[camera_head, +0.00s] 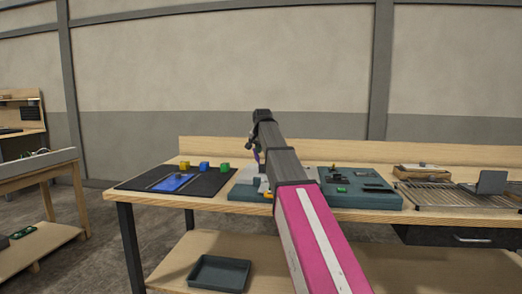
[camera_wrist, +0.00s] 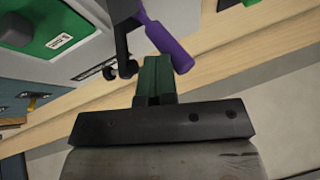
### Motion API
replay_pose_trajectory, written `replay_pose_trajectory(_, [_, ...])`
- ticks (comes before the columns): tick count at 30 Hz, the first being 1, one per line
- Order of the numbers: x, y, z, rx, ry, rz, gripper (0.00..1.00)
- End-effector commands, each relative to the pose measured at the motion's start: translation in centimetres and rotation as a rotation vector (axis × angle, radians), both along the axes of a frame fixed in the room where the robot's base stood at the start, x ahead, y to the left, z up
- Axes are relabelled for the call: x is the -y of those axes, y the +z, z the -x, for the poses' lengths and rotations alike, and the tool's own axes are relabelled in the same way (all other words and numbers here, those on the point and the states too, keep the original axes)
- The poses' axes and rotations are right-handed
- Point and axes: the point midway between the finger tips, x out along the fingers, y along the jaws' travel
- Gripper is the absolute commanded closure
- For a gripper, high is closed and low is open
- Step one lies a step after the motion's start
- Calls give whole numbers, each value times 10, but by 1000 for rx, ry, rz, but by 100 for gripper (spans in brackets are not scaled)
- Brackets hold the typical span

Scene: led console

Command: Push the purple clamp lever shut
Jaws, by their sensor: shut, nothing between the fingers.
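The purple clamp lever (camera_wrist: 166,42) is in the upper middle of the wrist view. It slants down to the right from a black bracket (camera_wrist: 122,42). In the head view my arm hides much of the clamp area and the gripper is hard to make out.
A grey console with a green panel (camera_wrist: 50,25) lies left of the bracket. On the bench, a black mat (camera_head: 130,184) with coloured cubes is left, a teal panel (camera_head: 378,200) right of my arm, and a wire rack (camera_head: 440,197) farther right. A tray (camera_head: 218,274) is on the shelf below.

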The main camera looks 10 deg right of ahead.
Motion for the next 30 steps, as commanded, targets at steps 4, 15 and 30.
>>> replay_pose_trajectory(4, [-13,0,-6,-33,4,100,100])
replay_pose_trajectory(15, [-44,-11,-16,-142,3,435,100])
replay_pose_trajectory(30, [-71,-36,-23,-249,1,767,100])
